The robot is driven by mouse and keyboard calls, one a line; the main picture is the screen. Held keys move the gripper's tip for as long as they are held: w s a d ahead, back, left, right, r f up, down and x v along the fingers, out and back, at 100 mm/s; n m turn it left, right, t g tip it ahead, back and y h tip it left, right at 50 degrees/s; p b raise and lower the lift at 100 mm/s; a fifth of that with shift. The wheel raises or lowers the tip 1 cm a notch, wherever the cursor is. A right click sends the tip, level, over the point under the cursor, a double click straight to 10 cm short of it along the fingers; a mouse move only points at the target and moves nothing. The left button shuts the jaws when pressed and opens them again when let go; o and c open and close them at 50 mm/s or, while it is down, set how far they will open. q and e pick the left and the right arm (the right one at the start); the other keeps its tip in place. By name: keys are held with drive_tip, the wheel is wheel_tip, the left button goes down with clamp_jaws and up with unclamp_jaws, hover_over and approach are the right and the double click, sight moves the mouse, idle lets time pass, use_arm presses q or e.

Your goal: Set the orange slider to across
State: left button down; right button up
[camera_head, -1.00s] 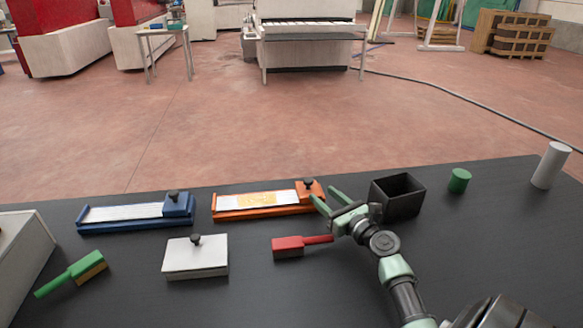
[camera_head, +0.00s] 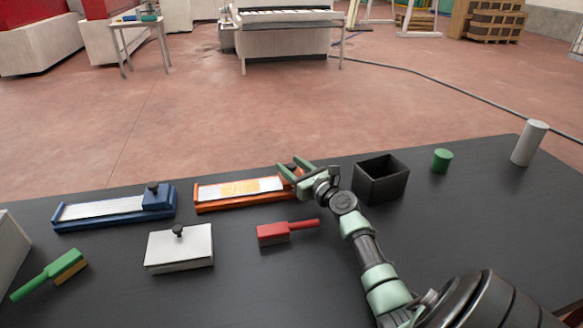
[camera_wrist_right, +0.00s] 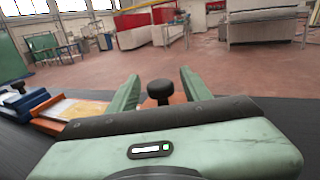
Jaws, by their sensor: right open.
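The orange slider (camera_head: 245,203) is a long orange base with a white and yellow strip, lying on the dark table. Its block with a black knob is at the right end, mostly hidden behind my right gripper in the head view. My right gripper (camera_head: 290,173) is open, its two green fingers around the block's top. In the right wrist view the black knob (camera_wrist_right: 160,91) stands between the open fingers, and no contact can be made out. The orange track shows at the left there (camera_wrist_right: 66,110). My left gripper is not in view.
A blue slider (camera_head: 98,217) lies to the left. A white lidded box (camera_head: 180,254), a red brush (camera_head: 274,234) and a green brush (camera_head: 45,279) lie nearer. A black open bin (camera_head: 381,188) stands close right of my gripper, with green (camera_head: 442,160) and white (camera_head: 529,143) cylinders beyond.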

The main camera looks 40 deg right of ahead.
clamp_jaws()
drive_tip(key=shift+f, duration=0.1)
idle(1.2)
